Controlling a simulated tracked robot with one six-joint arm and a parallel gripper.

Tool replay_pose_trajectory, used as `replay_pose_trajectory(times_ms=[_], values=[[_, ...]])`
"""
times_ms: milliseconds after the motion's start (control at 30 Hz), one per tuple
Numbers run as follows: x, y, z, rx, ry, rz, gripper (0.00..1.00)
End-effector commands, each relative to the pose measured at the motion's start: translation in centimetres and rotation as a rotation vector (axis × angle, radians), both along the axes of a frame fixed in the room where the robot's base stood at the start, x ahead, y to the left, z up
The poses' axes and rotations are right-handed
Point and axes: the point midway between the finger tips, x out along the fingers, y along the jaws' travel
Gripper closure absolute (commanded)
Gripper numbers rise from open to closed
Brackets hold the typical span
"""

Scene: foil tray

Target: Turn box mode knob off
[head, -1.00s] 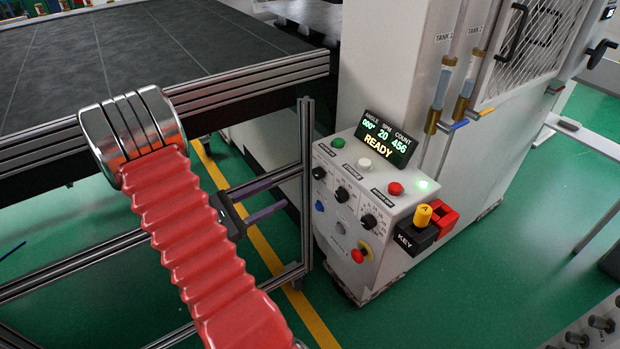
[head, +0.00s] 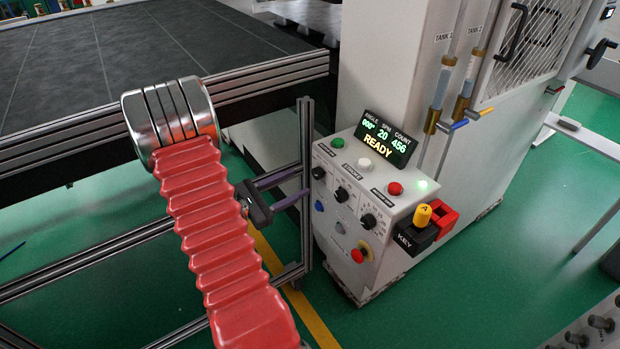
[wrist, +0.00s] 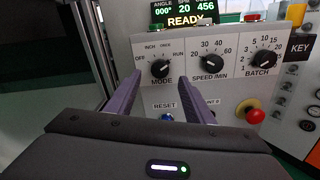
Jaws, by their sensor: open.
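The black mode knob (wrist: 160,68) is on the control box's sloping front, under the labels OFF, INCH, ONCE and RUN. Its pointer seems to lean up and right, toward RUN, but it is small. In the head view the knob (head: 319,173) is the leftmost of three black knobs. My gripper (head: 304,181) is open and empty, its purple fingers aimed at the panel just below and left of the knob. In the wrist view the fingertips (wrist: 161,76) stand to either side of the knob, apart from it.
The speed knob (wrist: 211,61) and batch knob (wrist: 262,59) sit to the right. A blue reset button (wrist: 167,117) is below, and a red stop button (wrist: 256,116) is lower right. The display (head: 384,137) reads READY. A metal frame post (head: 306,200) stands close beside my gripper.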

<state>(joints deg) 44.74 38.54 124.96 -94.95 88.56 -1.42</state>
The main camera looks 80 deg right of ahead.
Motion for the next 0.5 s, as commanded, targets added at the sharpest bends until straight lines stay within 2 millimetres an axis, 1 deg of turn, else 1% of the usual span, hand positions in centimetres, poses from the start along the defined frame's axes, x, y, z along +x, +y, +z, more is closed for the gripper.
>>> replay_pose_trajectory(times_ms=[33,300,500], values=[[-0.6,-0.5,0.0,0.0,0.0,-0.003,0.52],[-2.8,-3.2,0.0,0.0,0.0,-0.002,0.52],[-3.8,-4.6,0.0,0.002,0.0,-0.001,0.52]])
